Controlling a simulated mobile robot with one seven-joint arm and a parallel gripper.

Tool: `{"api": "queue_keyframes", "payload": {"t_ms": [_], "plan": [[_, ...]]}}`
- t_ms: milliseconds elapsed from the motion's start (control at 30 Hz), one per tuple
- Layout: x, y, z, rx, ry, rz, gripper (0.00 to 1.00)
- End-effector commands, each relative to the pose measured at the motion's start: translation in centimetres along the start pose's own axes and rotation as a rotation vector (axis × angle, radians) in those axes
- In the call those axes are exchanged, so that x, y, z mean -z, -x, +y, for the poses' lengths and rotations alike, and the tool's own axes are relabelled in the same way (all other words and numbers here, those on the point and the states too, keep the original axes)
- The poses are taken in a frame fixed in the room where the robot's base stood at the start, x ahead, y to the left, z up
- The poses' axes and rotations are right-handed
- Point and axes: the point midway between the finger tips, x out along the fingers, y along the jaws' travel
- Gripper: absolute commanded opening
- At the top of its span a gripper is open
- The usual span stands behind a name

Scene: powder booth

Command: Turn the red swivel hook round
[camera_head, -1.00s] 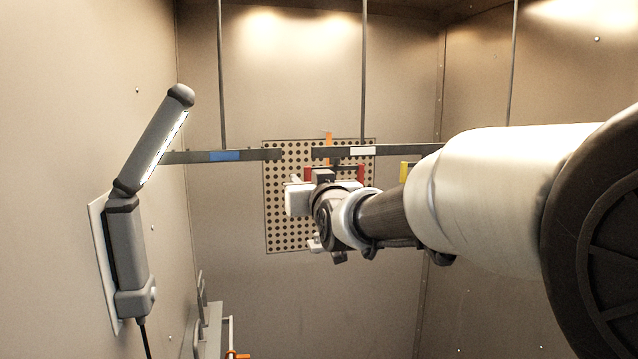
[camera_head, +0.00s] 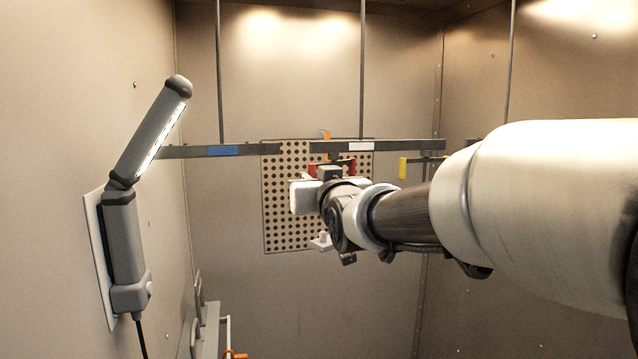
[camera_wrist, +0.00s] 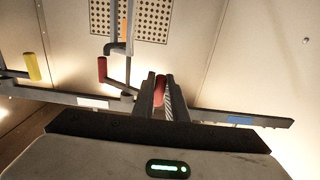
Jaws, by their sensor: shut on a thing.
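The red swivel hook hangs below the dark rail with the white label. It has two red grips; one red grip (camera_head: 352,165) shows right of my gripper in the head view, another red grip (camera_head: 311,170) shows left, just above my gripper's body. In the wrist view my gripper (camera_wrist: 161,82) has its two fingers closed on one red grip (camera_wrist: 159,91). The other red grip (camera_wrist: 102,69) stands free to the left. My gripper's body hides the hook's middle in the head view.
A yellow-ended hook (camera_head: 403,168) hangs to the right and an orange-ended one (camera_head: 326,134) behind. A rail with a blue label (camera_head: 222,151) runs left. A perforated panel (camera_head: 282,215) is on the back wall. A lamp (camera_head: 125,240) is on the left wall.

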Motion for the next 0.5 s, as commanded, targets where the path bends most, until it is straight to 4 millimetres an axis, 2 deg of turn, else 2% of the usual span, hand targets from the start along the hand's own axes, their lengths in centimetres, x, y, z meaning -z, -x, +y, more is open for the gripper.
{"api": "queue_keyframes", "payload": {"t_ms": [500], "plan": [[0.0,2.3,2.4,-0.005,0.0,0.001,0.07]]}}
